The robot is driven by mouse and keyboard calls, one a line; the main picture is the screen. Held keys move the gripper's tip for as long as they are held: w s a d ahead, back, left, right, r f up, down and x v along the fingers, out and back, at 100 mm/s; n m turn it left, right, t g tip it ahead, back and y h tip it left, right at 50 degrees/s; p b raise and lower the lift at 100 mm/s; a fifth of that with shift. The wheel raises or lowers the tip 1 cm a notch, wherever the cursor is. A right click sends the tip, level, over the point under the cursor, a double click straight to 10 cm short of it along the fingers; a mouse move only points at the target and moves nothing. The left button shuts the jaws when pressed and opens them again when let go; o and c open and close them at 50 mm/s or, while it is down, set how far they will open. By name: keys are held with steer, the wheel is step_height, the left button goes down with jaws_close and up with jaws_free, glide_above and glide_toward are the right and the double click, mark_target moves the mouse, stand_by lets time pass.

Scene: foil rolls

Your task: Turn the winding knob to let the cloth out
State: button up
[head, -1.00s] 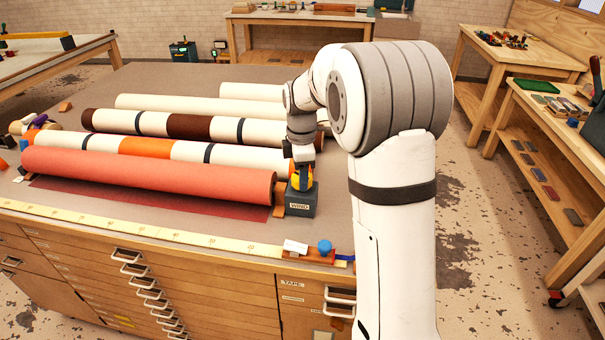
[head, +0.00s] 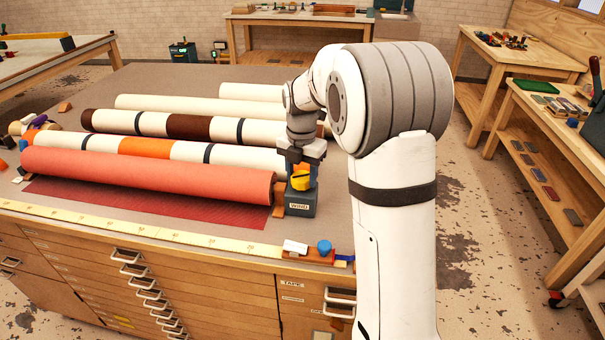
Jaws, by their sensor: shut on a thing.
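A red cloth roll (head: 150,175) lies along the front of the table. A strip of darker red cloth (head: 160,205) lies flat on the table in front of it. At the roll's right end stands a dark grey winding box (head: 300,204) with a small label on its front. The yellow winding knob (head: 300,181) sits on top of the box. My gripper (head: 301,172) points down from above and is shut on the knob. The fingertips are small and partly hidden in this view.
White rolls with orange (head: 146,147) and brown (head: 190,127) bands lie behind the red roll. A yellow measuring strip (head: 140,230) runs along the table's front edge. A blue-topped piece (head: 324,247) stands near the front right corner.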

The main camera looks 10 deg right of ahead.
mark_target(302, 176)
steer(key=n, duration=0.6)
steer(key=shift+s+f, duration=0.15)
stand_by(0.4)
steer(key=o, duration=1)
steer(key=shift+r, duration=0.25)
step_height(302, 176, up, 8)
steer(key=shift+f, duration=0.25)
